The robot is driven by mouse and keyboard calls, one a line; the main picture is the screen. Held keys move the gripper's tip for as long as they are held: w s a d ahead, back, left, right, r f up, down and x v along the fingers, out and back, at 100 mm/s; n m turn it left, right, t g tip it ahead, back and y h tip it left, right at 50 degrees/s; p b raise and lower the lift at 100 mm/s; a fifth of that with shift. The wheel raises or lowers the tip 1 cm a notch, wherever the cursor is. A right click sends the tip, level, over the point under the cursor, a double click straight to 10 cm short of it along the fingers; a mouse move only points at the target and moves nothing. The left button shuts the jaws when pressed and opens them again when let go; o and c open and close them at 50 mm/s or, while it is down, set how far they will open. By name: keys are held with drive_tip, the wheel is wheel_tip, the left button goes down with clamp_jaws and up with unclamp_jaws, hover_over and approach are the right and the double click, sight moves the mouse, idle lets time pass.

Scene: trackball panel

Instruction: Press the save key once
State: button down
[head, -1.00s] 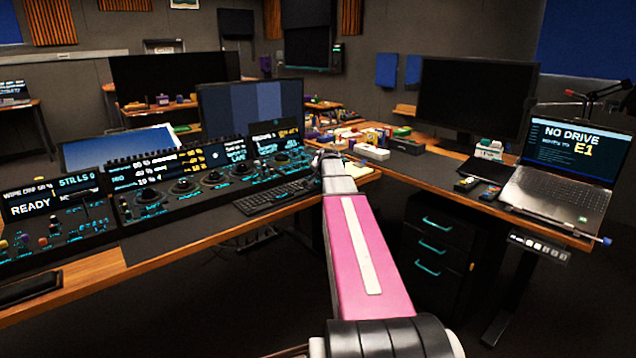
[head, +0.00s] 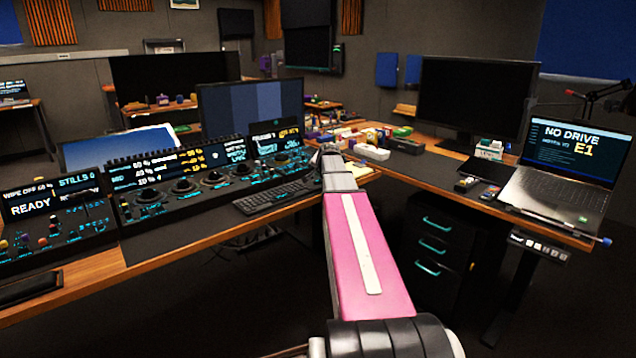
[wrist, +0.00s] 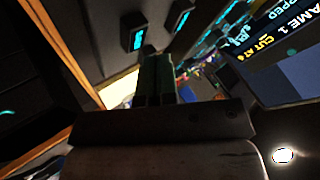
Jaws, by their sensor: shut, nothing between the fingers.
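The trackball panel (head: 215,184) stands on the left desk in the head view, with several dark trackballs and lit cyan labels. In the wrist view two dark raised keys with cyan marks show, a near one (wrist: 133,38) and a farther one (wrist: 179,13). Their marks are too blurred to read, so I cannot tell which is the save key. My gripper (wrist: 150,56) is shut and empty, its tips appearing just below the near key in the picture. I cannot tell whether they touch it. In the head view my arm hides the fingers.
A wipe panel with levers (head: 50,232) stands at the far left. Boxes and small items clutter the desk behind my gripper. A laptop (head: 560,185) reading NO DRIVE stands on the right desk.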

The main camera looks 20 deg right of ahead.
sight(319, 181)
drive_tip(key=shift+r, duration=0.15)
drive_tip(key=shift+r, duration=2.4)
